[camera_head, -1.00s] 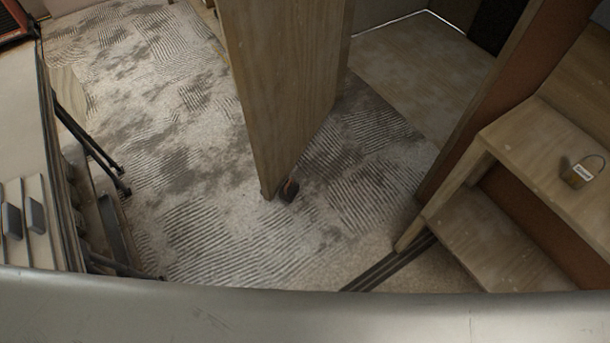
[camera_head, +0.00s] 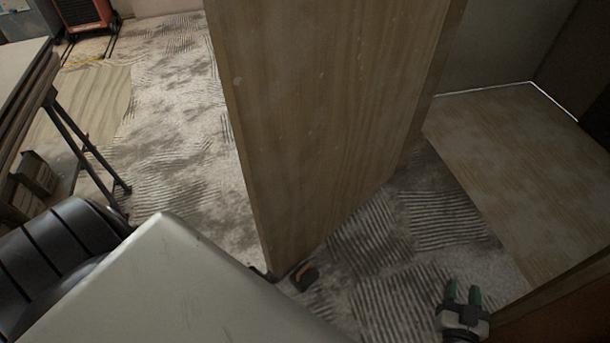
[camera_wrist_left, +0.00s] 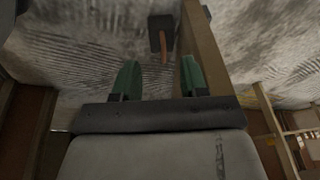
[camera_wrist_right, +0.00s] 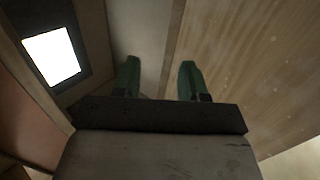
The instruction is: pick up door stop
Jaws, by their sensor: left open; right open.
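The door stop (camera_head: 304,275), a small dark wedge with an orange-brown part, lies on the floor against the bottom edge of the wooden door (camera_head: 325,130). In the left wrist view the door stop (camera_wrist_left: 160,35) is ahead of my left gripper (camera_wrist_left: 157,78), beyond the fingertips and between their lines. That gripper is open and empty, with the door edge (camera_wrist_left: 205,45) close by its right finger. In the head view the left gripper is hidden behind my arm. My right gripper (camera_head: 463,292) is open and empty at the lower right, apart from the door stop; it also shows in the right wrist view (camera_wrist_right: 160,76).
A trestle table (camera_head: 25,75) stands at the left, with a dark leg reaching the floor. An orange-red heater (camera_head: 85,12) is at the far left. A wooden board (camera_head: 530,165) lies at the right. The patterned floor (camera_head: 175,130) left of the door is largely clear.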

